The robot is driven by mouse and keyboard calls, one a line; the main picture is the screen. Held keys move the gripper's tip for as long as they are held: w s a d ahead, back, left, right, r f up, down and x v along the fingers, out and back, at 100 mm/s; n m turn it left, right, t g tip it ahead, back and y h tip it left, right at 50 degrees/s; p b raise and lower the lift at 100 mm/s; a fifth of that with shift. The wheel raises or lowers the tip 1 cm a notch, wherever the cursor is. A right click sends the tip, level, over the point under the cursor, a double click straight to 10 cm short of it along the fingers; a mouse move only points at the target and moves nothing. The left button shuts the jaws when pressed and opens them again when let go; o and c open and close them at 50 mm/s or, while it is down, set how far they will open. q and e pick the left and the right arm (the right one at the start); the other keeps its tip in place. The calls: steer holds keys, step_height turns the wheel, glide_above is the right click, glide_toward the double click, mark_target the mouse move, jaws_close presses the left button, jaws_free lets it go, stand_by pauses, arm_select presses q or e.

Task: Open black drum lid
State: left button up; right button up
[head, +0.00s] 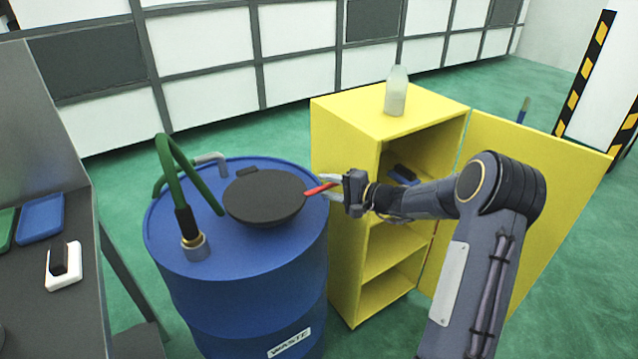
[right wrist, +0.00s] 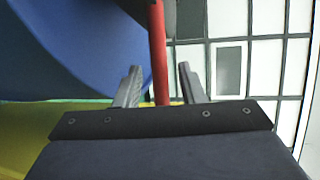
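The black drum lid (head: 265,197) is a round disc lying closed on top of the blue drum (head: 230,250), which is labelled WASTE. A red handle (head: 319,188) sticks out from the lid's right edge. My right gripper (head: 325,184) is at this handle, with one finger on each side of it. In the right wrist view the red handle (right wrist: 158,55) runs between the two fingers (right wrist: 158,85), with a visible gap on both sides, so the gripper is open around it. My left gripper is not in view.
A green hose (head: 178,170) and a grey bent pipe (head: 212,160) rise from the drum top. A yellow cabinet (head: 350,150) with its door (head: 520,190) open stands right of the drum, a bottle (head: 396,92) on top. A grey bench (head: 40,315) is at left.

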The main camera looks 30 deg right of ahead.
steer(key=shift+x, duration=1.25)
jaws_close()
